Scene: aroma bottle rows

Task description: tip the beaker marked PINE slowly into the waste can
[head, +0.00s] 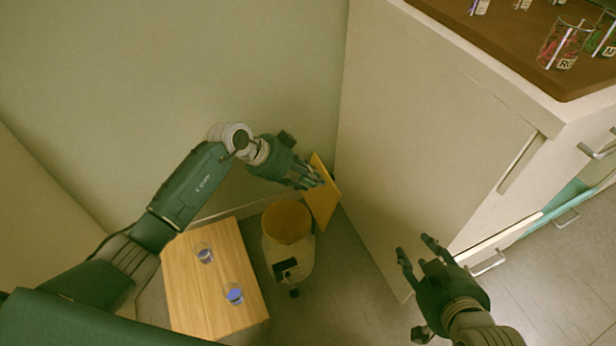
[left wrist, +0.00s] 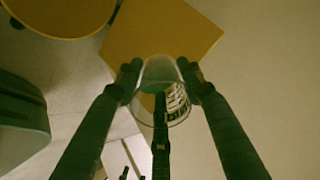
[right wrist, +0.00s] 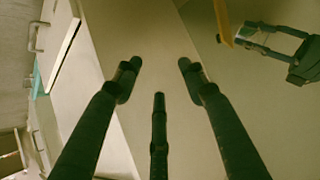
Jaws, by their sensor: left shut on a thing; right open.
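My left gripper (head: 310,181) is shut on a clear glass beaker (left wrist: 160,110), seen close up in the left wrist view. Its pale label has dark marks that I cannot read for sure, and I cannot tell what it contains. In the head view the fingers largely hide it. A cream can (head: 289,256) with a round orange-yellow top stands on the floor, below and left of this gripper; its top (left wrist: 62,14) also shows in the left wrist view. My right gripper (head: 416,246) is open and empty, in front of the cabinet.
A tilted orange-yellow square panel (head: 325,205) is close beside the left fingers. A wooden table (head: 205,300) left of the can bears two glasses with bluish contents (head: 204,254) (head: 234,293). A tall cream cabinet (head: 420,130) with a brown top (head: 500,45) bearing glassware stands right.

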